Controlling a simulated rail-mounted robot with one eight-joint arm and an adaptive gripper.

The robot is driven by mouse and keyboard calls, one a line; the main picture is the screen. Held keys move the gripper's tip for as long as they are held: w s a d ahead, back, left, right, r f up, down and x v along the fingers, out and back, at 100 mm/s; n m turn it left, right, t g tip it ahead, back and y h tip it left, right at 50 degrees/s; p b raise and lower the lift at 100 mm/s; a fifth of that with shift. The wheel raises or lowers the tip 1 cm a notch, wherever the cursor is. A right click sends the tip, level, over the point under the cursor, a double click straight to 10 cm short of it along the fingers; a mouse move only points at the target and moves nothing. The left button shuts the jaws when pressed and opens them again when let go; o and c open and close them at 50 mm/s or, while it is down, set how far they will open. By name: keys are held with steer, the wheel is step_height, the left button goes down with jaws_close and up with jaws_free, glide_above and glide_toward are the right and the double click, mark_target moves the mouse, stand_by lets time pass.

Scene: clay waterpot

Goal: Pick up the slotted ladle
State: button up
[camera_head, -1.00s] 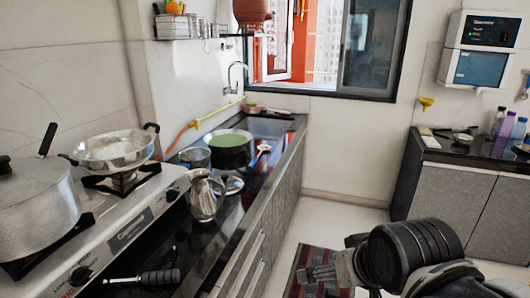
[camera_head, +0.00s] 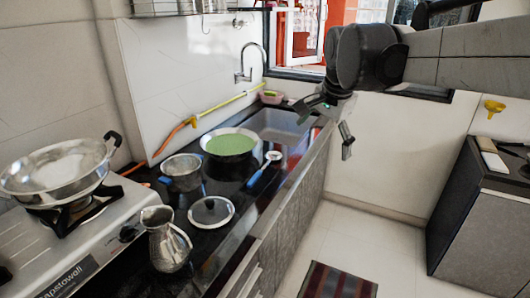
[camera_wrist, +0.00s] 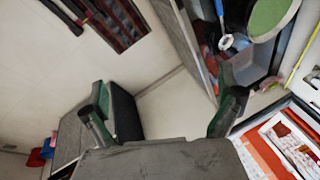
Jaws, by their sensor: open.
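The slotted ladle (camera_head: 265,170) has a blue handle and a pale head. It lies on the black counter, right of the pot with green contents, its head toward the sink. In the wrist view the ladle (camera_wrist: 225,38) shows near the top, beyond one finger. My gripper (camera_head: 331,124) hangs in the air above the counter's right edge, right of the ladle and higher than it. Its two fingers are wide apart with nothing between them. In the wrist view my gripper (camera_wrist: 165,108) has floor and cabinet behind it.
The pot with green contents (camera_head: 205,139) stands left of the ladle. A steel pot (camera_head: 182,180), a lid (camera_head: 211,211) and a steel jug (camera_head: 167,247) are nearer. The sink (camera_head: 280,124) and faucet (camera_head: 247,72) are behind. The floor at right is clear around a striped mat (camera_head: 338,282).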

steer(key=w+a+f+m+g, duration=0.1)
steer(key=w+a+m, duration=0.35)
steer(key=w, duration=0.65)
steer(key=m+g+p, duration=0.2)
steer(key=m+g, duration=0.1)
steer(key=m, duration=0.6)
glide_above(255, 177)
step_height(255, 177, down, 17)
steer(key=shift+h, duration=0.3)
steer(key=f, duration=0.8)
steer(key=shift+w+a+b, duration=0.1)
steer(key=shift+a+b, duration=0.2)
steer(key=shift+b, duration=0.1)
steer(key=shift+d+f, duration=0.2)
steer(key=shift+f, duration=2.55)
steer(key=shift+s, duration=0.2)
steer(key=c, duration=1.1)
